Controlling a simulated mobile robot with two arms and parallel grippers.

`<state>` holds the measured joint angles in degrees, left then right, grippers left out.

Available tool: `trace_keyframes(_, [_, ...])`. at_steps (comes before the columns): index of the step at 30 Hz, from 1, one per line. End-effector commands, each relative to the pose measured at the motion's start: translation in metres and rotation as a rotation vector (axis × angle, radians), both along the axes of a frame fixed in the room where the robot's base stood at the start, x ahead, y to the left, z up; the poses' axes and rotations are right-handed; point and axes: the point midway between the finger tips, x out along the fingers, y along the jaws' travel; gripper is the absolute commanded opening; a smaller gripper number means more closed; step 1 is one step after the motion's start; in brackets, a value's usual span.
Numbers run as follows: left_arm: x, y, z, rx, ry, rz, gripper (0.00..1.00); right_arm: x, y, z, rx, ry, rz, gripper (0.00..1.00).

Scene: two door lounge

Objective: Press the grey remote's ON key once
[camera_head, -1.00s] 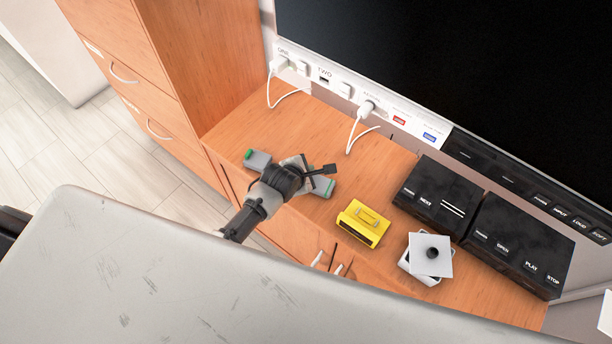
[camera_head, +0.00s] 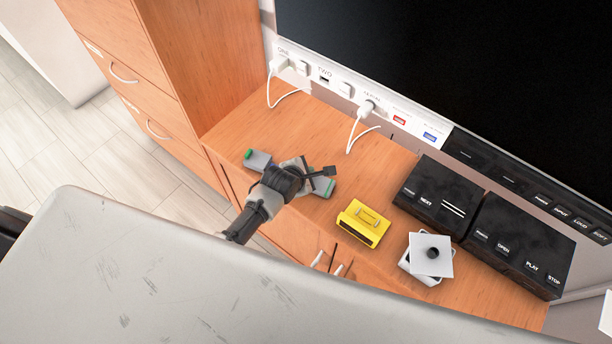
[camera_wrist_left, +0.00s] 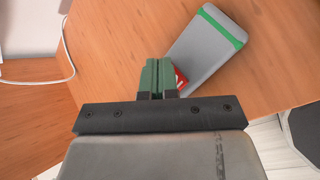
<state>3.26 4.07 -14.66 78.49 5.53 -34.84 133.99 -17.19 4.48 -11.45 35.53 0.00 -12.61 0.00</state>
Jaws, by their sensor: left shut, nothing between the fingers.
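The grey remote (camera_head: 260,162) lies on the wooden cabinet top, with a green band at its left end. A teal-ended grey piece (camera_head: 324,187) shows right of my wrist; I cannot tell if it is the same remote. In the left wrist view the remote (camera_wrist_left: 207,48) runs to the upper right, and a red key (camera_wrist_left: 181,77) with partly hidden white marking shows beside the fingers. My left gripper (camera_wrist_left: 158,77) is shut and empty, its green fingertips overlapping the remote's near part. Contact cannot be told. In the head view my left gripper (camera_head: 308,177) hides the remote's middle.
A yellow box (camera_head: 364,222) and a white box with a black knob (camera_head: 431,254) stand to the right. Two black units (camera_head: 440,196) (camera_head: 520,245) stand beyond. White cables (camera_head: 288,96) hang from a wall strip below a large black screen (camera_head: 450,60).

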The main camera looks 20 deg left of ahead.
Motion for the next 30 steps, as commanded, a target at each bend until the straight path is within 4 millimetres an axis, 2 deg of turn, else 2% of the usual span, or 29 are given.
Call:
trace_keyframes(22, [-0.0004, -0.0004, -0.0067, 0.0, 0.001, -0.001, 0.0, -0.0001, -0.0003, -0.0029, 0.0, 0.0, 0.001, 0.0])
trace_keyframes(30, [-0.0003, -0.0003, 0.0017, -0.002, 0.001, 0.001, 0.0, -0.0001, -0.0012, 0.0065, -0.001, 0.0, 0.001, 0.0])
